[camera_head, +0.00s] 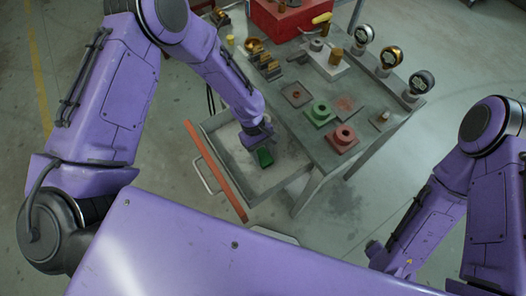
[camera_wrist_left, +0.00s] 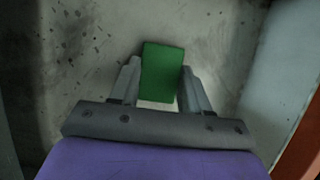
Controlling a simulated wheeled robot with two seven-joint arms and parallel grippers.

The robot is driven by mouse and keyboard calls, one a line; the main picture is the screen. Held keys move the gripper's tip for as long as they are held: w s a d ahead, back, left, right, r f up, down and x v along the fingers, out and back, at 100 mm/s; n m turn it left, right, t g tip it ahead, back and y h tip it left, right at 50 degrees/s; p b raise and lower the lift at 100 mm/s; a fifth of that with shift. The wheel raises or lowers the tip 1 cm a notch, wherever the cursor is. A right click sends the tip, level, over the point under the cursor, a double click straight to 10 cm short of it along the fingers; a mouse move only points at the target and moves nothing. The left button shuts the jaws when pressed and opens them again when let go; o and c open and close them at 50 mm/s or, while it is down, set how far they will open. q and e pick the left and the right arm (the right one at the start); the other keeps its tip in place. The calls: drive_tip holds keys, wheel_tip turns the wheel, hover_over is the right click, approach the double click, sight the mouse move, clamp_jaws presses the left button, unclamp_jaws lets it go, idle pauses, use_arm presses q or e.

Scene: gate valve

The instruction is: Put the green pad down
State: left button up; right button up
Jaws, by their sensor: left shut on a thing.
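The green pad (camera_head: 265,157) is in my left gripper (camera_head: 262,147), over the open drawer (camera_head: 285,176) of the workbench. The left wrist view shows the pad (camera_wrist_left: 162,72) as a plain green block between the two grey fingers of the gripper (camera_wrist_left: 160,88). The fingers are shut on it from both sides. The drawer's grey, speckled floor (camera_wrist_left: 85,60) lies behind the pad. I cannot tell whether the pad touches that floor. My right arm shows at the right in the head view, but its fingers cannot be made out.
The drawer has an orange-red front (camera_head: 216,172). The bench top (camera_head: 373,125) above holds a green flanged part (camera_head: 319,112), a red flanged part (camera_head: 343,138), several gauges (camera_head: 391,57) and a red box (camera_head: 285,18). The drawer floor around the pad looks bare.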

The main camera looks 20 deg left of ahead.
use_arm(q)
drive_tip(key=o, duration=1)
drive_tip(key=shift+f, duration=0.15)
drive_tip(key=shift+r, duration=0.3)
drive_tip(key=v, duration=1.1)
drive_tip(key=shift+a+r+b, duration=0.2)
drive_tip(key=shift+r+b, duration=0.1)
drive_tip(key=shift+r, duration=0.05)
